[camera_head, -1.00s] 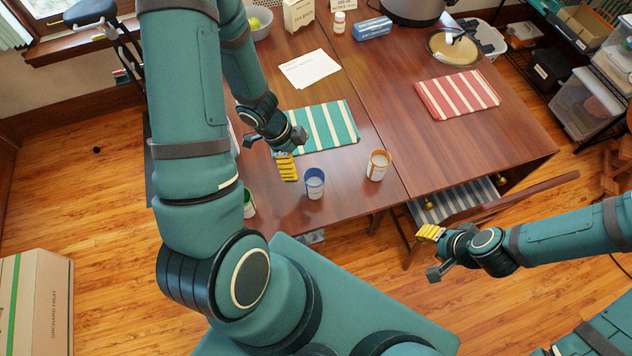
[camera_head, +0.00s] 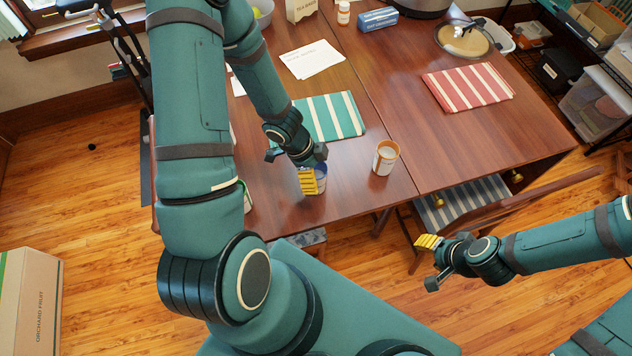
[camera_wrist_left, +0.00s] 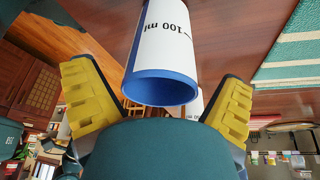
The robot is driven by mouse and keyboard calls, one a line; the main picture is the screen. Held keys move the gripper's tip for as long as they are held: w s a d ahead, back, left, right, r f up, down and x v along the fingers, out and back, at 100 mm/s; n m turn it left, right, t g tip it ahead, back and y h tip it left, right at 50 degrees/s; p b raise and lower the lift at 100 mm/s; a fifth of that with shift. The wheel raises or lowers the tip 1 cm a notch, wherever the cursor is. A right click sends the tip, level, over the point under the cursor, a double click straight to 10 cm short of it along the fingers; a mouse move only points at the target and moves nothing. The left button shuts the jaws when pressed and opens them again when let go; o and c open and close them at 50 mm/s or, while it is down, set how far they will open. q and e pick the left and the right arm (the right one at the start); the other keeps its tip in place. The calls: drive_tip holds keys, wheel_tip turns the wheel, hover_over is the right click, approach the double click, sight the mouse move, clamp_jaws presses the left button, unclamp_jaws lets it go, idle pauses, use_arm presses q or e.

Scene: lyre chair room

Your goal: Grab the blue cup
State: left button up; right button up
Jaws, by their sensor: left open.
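The blue cup (camera_head: 322,178) stands on the wooden table near its front edge, partly hidden behind my left gripper in the head view. In the left wrist view the cup (camera_wrist_left: 163,55) is white outside with a blue rim and "100 ml" printing. My left gripper (camera_head: 308,180) is open, and its yellow finger pads (camera_wrist_left: 160,100) are on either side of the cup with gaps visible.
An orange-rimmed cup (camera_head: 385,158) stands to the right, and a green cup (camera_head: 247,198) is partly hidden by my left arm. A green striped cloth (camera_head: 330,117) lies behind. A red striped cloth (camera_head: 468,87) lies at right. A chair (camera_head: 470,205) is at the table's front.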

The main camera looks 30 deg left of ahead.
use_arm(q)
drive_tip(key=shift+d+f, duration=0.15)
drive_tip(key=shift+f, duration=0.35)
drive_tip(key=shift+c, duration=0.2)
drive_tip(key=c, duration=1.3)
drive_tip(key=shift+r, duration=0.15)
